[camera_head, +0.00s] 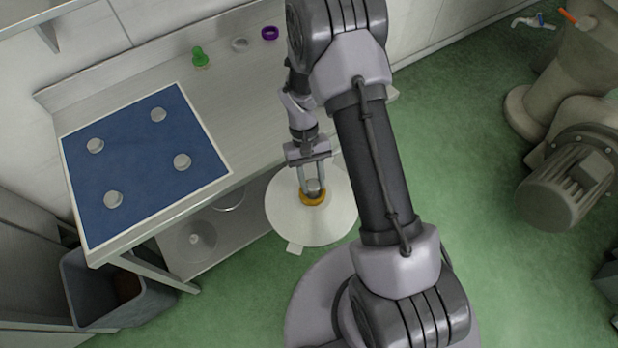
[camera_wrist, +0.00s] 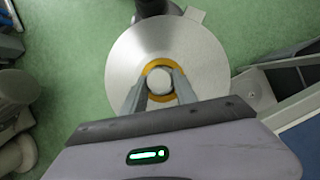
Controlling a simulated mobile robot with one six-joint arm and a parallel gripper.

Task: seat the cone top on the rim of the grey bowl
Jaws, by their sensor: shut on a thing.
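My gripper (camera_head: 312,188) is shut on the grey knob of a wide, pale metal disc, which looks like the cone top (camera_head: 285,212). An orange-yellow ring surrounds the knob. A small pale tab sticks out at the disc's edge. In the wrist view, both fingers of my gripper (camera_wrist: 160,88) close on the knob, and the cone top (camera_wrist: 198,50) spreads out beyond them. The cone top hangs in front of the bench, over the green floor. I cannot make out the grey bowl for certain in either view.
A blue mat (camera_head: 135,165) with several round grey pieces lies on the metal bench. A green knobbed piece (camera_head: 200,58), a grey ring (camera_head: 240,45) and a purple ring (camera_head: 269,33) stand behind. A knobbed round thing (camera_head: 190,250) is on the lower shelf. A bin (camera_head: 75,285) stands left.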

